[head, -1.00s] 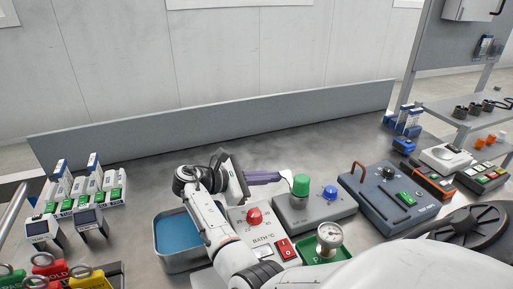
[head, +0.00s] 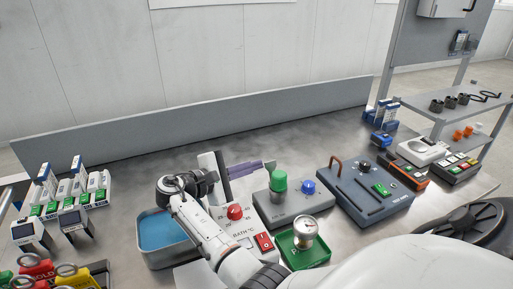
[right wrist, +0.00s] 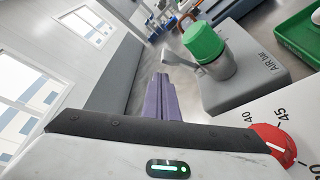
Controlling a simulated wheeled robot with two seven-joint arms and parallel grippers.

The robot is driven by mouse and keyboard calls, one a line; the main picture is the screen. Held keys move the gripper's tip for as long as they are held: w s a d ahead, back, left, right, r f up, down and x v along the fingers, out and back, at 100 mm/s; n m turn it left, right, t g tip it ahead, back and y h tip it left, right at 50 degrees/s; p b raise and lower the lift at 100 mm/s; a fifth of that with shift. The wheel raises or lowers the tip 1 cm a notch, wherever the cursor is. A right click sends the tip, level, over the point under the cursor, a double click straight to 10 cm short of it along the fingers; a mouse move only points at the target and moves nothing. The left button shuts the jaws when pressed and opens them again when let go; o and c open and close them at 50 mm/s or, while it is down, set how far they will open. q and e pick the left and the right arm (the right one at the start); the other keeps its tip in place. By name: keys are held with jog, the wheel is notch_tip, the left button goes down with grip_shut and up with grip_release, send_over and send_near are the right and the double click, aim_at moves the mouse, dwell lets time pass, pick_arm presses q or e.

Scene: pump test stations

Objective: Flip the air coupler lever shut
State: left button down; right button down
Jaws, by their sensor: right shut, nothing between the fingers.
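The air coupler (head: 279,182) has a green cap over a grey cylinder and stands on a grey box marked AIR bar (right wrist: 262,75). Its light grey lever (right wrist: 200,62) sticks out sideways from the cylinder in the right wrist view. In the head view I cannot make the lever out clearly. My right gripper (head: 268,164) has purple fingers, shut and empty, with the tips close behind and left of the green cap. My left gripper is not in view.
A bath controller with a red knob (head: 235,212) and a blue bath (head: 165,230) are under my right arm. A dark blue unit with a handle (head: 365,192) stands to the right. The bench behind is clear.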

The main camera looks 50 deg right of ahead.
jog(key=b+v, duration=0.1)
jog(key=v, duration=0.8)
jog(key=shift+a, duration=0.15)
jog(key=shift+w+a+r, duration=0.1)
jog(key=shift+a+r, duration=0.05)
jog(key=shift+a, duration=0.3)
